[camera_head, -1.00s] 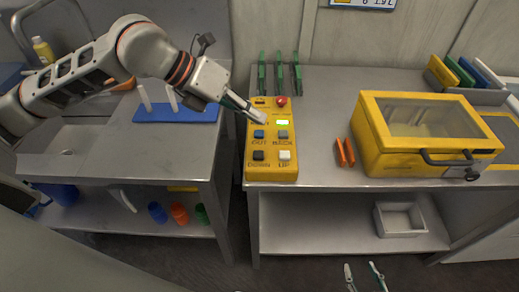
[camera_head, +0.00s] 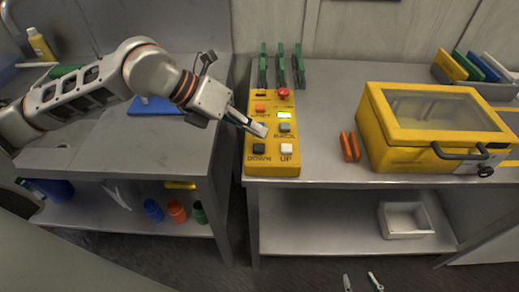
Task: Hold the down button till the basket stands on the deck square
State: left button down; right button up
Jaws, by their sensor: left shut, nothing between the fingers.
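A yellow control box (camera_head: 271,165) stands on the right-hand bench near its left edge. Its black down button (camera_head: 258,149) is at the lower left, beside the white up button (camera_head: 287,148). My right gripper (camera_head: 361,281) shows only two separated fingertips at the bottom edge, well below the bench. No basket or deck square is visible.

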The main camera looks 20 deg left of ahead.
aim_at(259, 148)
pick_arm(q)
jog(key=shift+f+b, duration=0.3)
jog(key=shift+f, duration=0.55)
jog(key=shift+f, duration=0.1)
dwell(0.7)
jog(key=shift+f+b, duration=0.3)
jog(key=shift+f, duration=0.05)
